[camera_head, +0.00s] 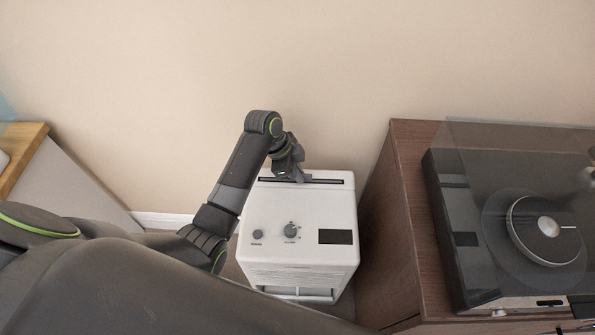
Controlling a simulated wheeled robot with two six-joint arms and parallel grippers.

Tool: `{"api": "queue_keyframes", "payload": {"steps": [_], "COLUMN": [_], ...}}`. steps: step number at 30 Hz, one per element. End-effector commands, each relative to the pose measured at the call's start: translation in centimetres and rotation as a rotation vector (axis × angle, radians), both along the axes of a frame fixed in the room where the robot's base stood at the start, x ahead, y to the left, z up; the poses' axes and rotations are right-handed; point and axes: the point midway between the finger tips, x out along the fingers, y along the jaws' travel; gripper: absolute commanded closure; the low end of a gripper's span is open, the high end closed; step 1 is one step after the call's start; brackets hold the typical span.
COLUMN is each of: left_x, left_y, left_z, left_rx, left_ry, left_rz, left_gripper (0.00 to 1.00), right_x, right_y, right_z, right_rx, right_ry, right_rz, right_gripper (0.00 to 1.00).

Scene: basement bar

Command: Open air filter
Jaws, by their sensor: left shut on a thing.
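The air filter (294,259) is a white box standing on the floor against the wall. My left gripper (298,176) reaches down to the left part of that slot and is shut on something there. The gripper covers the exact spot, so the part it holds is hidden. My right gripper is not in view.
A brown wooden cabinet (391,235) stands close to the right of the filter, with a turntable (520,215) on it under a clear cover. A wood-topped piece of furniture (22,150) is at the far left. The beige wall is close behind.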

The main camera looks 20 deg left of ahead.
Motion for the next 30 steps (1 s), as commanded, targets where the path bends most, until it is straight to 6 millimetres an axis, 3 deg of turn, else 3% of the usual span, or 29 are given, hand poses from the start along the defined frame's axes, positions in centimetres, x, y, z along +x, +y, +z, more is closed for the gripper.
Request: {"api": "queue_keyframes", "payload": {"steps": [8, 14, 23, 30], "left_x": [0.0, 0.0, 0.0, 0.0], "left_y": [0.0, 0.0, 0.0, 0.0], "left_z": [0.1, 1.2, 5.9, 10.3], "left_rx": [0.0, 0.0, -0.001, -0.001], "left_ry": [0.001, 0.001, 0.002, 0.0], "left_rz": [0.0, 0.0, 0.0, 0.001], "left_gripper": [1.0, 1.0, 1.0, 1.0], "right_x": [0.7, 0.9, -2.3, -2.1], "right_y": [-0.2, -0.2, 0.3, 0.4], "right_z": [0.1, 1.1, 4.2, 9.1], "right_rx": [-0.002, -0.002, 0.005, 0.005], "right_ry": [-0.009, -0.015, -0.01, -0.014], "right_rz": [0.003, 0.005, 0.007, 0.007], "right_gripper": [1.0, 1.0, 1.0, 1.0]}}
